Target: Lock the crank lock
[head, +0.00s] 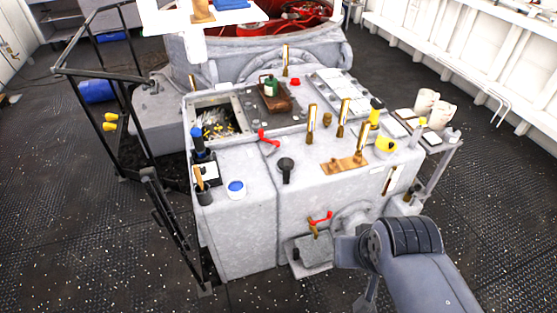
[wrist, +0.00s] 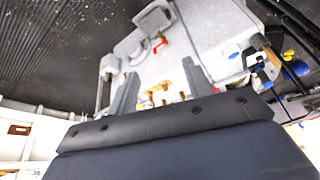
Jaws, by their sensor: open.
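No part is clearly labelled as the crank lock. A red-handled brass fitting (head: 320,218) sits on the front face of the grey machine, beside a round cover; it also shows in the wrist view (wrist: 160,42). A second red handle (head: 268,137) lies on the machine top, with a black knob (head: 286,165) nearer the front edge. A brass plate with an upright lever (head: 345,164) is at the front right of the top. My gripper (wrist: 160,72) is open and empty in the wrist view, its fingers pointing towards the machine. In the head view the fingers are hard to make out.
A black railing (head: 160,215) stands on the left. The dark deck (head: 500,220) is clear at right.

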